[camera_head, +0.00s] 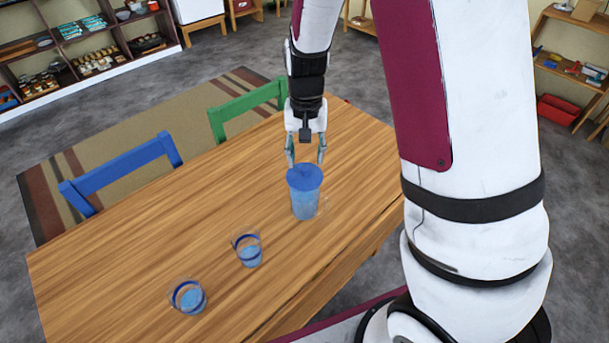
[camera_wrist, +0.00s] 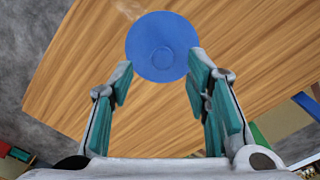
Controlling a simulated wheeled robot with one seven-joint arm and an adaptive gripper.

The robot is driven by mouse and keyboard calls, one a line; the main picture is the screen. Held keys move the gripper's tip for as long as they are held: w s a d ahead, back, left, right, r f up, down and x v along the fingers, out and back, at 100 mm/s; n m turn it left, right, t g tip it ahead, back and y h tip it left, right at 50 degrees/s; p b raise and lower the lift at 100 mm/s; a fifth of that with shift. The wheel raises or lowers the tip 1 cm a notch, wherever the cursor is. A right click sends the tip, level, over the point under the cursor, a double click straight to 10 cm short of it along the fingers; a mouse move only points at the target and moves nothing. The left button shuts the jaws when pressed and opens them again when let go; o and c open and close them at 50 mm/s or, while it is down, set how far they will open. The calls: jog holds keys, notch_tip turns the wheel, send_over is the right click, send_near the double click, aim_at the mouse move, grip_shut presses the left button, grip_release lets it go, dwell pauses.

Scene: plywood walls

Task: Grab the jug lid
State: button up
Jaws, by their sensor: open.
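The blue jug lid (camera_head: 304,177) sits on top of a clear jug with blue contents (camera_head: 305,204), which stands upright on the wooden table. In the wrist view the lid (camera_wrist: 162,47) is a round blue disc with a small round knob in its middle; it hides the jug below. My gripper (camera_head: 306,163) is open and points down, its fingertips close to the lid in the head view. In the wrist view my gripper's fingers (camera_wrist: 160,75) are spread apart with nothing between them, and the lid lies mostly beyond the fingertips. I cannot tell whether a finger touches it.
Two clear cups with blue bands, one near the middle (camera_head: 248,250) and one nearer the front (camera_head: 188,297), stand on the table (camera_head: 130,250). A blue chair (camera_head: 120,172) and a green chair (camera_head: 245,108) stand at its far side. The table's left part is clear.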

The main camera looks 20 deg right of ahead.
aim_at(304, 167)
notch_tip(304, 167, down, 4)
jog(key=shift+a+f, duration=0.15)
jog(key=shift+f, duration=0.1)
grip_shut()
jog(key=shift+r, duration=0.1)
